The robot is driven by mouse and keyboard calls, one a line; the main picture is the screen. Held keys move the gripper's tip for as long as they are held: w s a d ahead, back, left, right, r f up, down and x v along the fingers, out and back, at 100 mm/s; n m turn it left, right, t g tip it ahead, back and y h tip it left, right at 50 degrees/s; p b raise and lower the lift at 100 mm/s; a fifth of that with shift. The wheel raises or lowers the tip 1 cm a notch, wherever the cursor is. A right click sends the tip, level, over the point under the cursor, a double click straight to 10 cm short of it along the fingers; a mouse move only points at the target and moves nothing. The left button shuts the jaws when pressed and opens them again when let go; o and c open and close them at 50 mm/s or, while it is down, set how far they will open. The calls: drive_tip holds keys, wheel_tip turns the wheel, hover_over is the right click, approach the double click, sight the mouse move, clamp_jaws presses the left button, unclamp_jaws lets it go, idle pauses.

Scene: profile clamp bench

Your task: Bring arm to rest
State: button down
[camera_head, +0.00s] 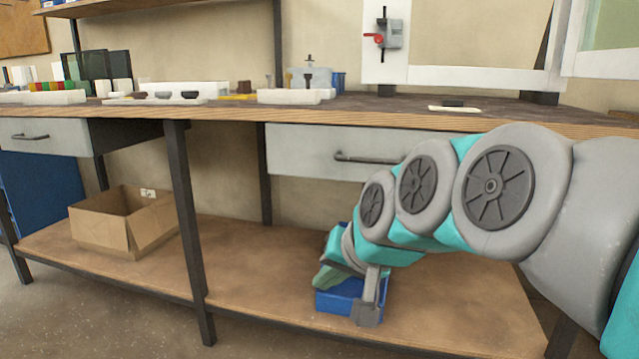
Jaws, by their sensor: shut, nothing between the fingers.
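My arm reaches in from the right edge, in front of the bench, and slopes down to the left. My gripper (367,312) is at its end, low over the lower shelf. It is shut and empty, in front of a blue bin (335,302). The arm and gripper hide part of the bin, and I cannot tell whether the gripper touches it. A green thing shows at the bin's top left, partly hidden.
An open cardboard box (105,232) stands on the lower shelf (245,262) at the left. The worktop (385,104) carries trays and small parts. A closed drawer (310,150) is behind the arm. A dark table leg (190,230) stands left of the gripper. The shelf between leg and bin is clear.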

drive_tip(key=s+d+f+g+h, duration=0.1)
drive_tip(key=s+d+f+g, duration=0.2)
drive_tip(key=s+d+f, duration=0.35)
drive_tip(key=s+d+f+n+g+h, duration=0.1)
drive_tip(key=s+d+f+g+h, duration=0.15)
drive_tip(key=s+f, duration=0.55)
drive_tip(key=s+d+f+g+h, duration=0.1)
drive_tip(key=s+d+f+g, duration=0.2)
drive_tip(key=s+d+f, duration=0.45)
wheel_tip(320, 180, up, 17)
drive_tip(key=s+a+p, duration=0.2)
drive_tip(key=p, duration=1.2)
drive_tip(key=shift+s+a+f+p, duration=0.15)
drive_tip(key=shift+a+f+p, duration=0.1)
drive_tip(key=shift+p, duration=0.15)
